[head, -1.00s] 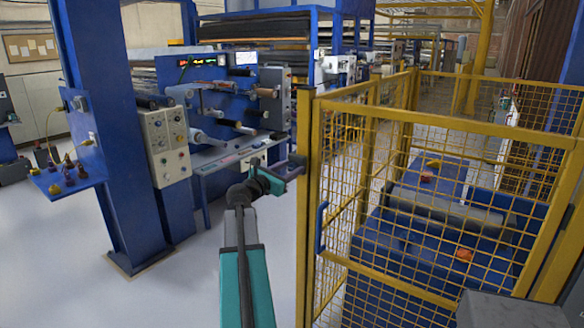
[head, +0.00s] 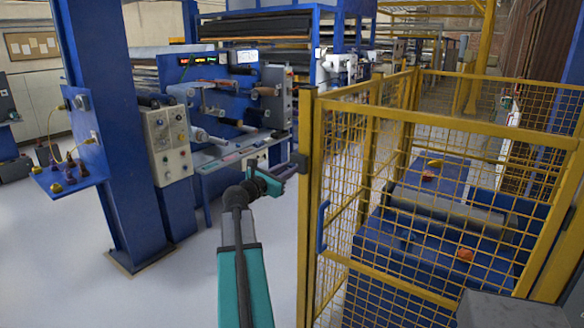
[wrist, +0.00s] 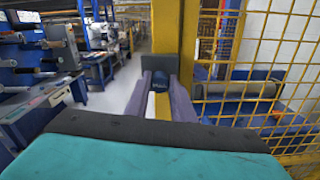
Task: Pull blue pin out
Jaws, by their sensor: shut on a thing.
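My gripper (head: 284,174) is by the yellow gate post (head: 306,200), at the end of my teal and grey arm. In the wrist view my gripper (wrist: 160,88) has its two purple-grey fingers shut on the blue pin (wrist: 161,81), a short dark-blue round piece. Behind it is a dark block (wrist: 182,68) on the yellow post; it also shows in the head view (head: 299,161). I cannot tell whether the pin's far end is still in the block. The pin is too small to make out in the head view.
A yellow mesh fence (head: 420,200) encloses a blue machine with a roller on the right. A blue column (head: 100,130) with a small shelf stands left. The printing machine (head: 225,100) is behind. The pale floor left of my arm is clear.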

